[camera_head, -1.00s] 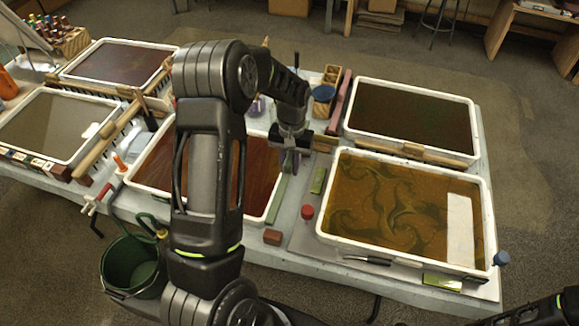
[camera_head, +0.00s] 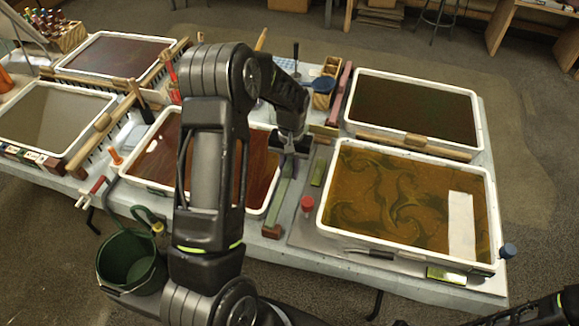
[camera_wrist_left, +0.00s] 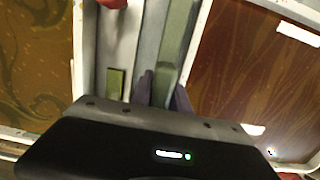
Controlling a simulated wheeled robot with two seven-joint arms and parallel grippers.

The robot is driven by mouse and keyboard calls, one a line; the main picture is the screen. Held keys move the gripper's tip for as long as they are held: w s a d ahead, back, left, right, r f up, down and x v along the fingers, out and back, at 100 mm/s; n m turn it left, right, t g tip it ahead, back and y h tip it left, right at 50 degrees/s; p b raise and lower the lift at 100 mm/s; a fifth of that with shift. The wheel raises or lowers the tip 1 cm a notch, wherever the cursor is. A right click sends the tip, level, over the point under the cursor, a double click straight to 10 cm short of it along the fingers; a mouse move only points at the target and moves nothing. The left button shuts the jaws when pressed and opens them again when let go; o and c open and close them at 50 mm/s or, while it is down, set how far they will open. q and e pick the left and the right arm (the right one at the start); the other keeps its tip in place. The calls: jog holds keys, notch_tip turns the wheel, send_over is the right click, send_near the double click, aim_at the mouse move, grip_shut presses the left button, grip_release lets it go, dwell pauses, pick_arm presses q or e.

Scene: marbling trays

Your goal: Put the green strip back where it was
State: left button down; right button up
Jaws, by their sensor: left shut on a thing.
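The long green strip (camera_head: 281,197) lies lengthwise in the gap between the red-brown tray (camera_head: 265,209) and the orange-brown tray (camera_head: 321,207). Its near end is at a small red-brown block (camera_head: 271,231). My left gripper (camera_head: 291,150) is shut on the strip near its far end. In the left wrist view the strip (camera_wrist_left: 179,40) runs from between the two fingers (camera_wrist_left: 166,86), close beside the red-brown tray's white rim. I cannot tell whether the strip rests fully on the table. My right gripper is not in view.
A short green piece (camera_head: 318,173) and a red-capped jar (camera_head: 307,203) stand just right of the strip. A dark tray (camera_head: 478,125) is at the back right. A green bucket (camera_head: 130,262) is below the table's left side. My left arm hides part of the red-brown tray.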

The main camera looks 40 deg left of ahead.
aim_at(290, 159)
pick_arm(q)
jog(key=shift+f, duration=0.45)
jog(key=shift+f+b, duration=0.55)
jog(key=shift+b, duration=0.05)
jog(key=c, duration=1.2)
grip_release()
jog(key=shift+o, duration=0.2)
jog(key=shift+a, duration=0.1)
jog(key=shift+r, duration=0.25)
jog(key=r, duration=0.2)
jog(key=r+b, duration=0.1)
jog(key=r, duration=0.3)
jog(key=shift+w+r, duration=0.15)
jog(key=shift+w, duration=0.2)
jog(key=shift+r, duration=0.5)
